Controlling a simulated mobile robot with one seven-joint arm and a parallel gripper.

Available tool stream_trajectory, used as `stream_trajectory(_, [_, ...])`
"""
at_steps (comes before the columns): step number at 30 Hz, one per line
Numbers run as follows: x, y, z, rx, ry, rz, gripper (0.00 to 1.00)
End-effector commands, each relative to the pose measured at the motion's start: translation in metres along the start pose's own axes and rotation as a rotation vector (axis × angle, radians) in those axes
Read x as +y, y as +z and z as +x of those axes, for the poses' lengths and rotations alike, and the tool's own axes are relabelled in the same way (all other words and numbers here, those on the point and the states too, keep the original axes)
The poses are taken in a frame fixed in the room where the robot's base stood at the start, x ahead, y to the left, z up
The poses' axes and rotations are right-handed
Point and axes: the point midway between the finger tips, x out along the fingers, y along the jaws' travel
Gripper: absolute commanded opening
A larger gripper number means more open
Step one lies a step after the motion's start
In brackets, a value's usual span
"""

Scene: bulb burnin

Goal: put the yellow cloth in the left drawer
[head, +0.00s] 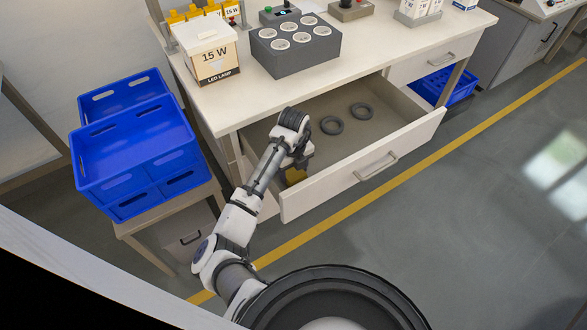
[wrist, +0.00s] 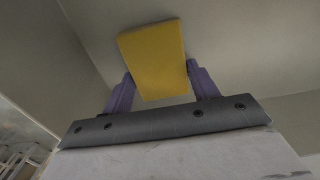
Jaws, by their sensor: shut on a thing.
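The yellow cloth (wrist: 154,62) is a flat folded piece between the two purple fingers of my gripper (wrist: 158,90) in the wrist view. In the head view my gripper (head: 297,168) is down inside the open left drawer (head: 335,172), near its left end. A part of the cloth (head: 295,176) shows there below the gripper, close to the drawer's front panel. My gripper is shut on the cloth. My wrist hides part of it, and I cannot tell whether it touches the drawer floor.
Two dark rings (head: 332,125) lie on the drawer floor, right of my gripper. The bench above holds a 15 W lamp box (head: 208,55) and a grey block with round sockets (head: 296,47). Blue crates (head: 135,145) stand at the left. A shut drawer (head: 433,58) is at the right.

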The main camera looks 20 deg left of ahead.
Motion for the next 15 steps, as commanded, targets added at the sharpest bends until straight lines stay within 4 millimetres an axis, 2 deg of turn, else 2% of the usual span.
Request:
stream_trajectory(7, [-0.0001,-0.0001,0.0044,0.001,-0.001,0.000,0.34])
stream_trajectory(8, [-0.0001,0.0000,0.0029,0.000,-0.001,0.000,0.63])
stream_trajectory(12, [-0.0002,-0.0001,0.0026,0.000,-0.001,0.000,0.81])
stream_trajectory(15, [-0.0001,0.0000,0.0026,0.000,-0.001,0.000,0.81])
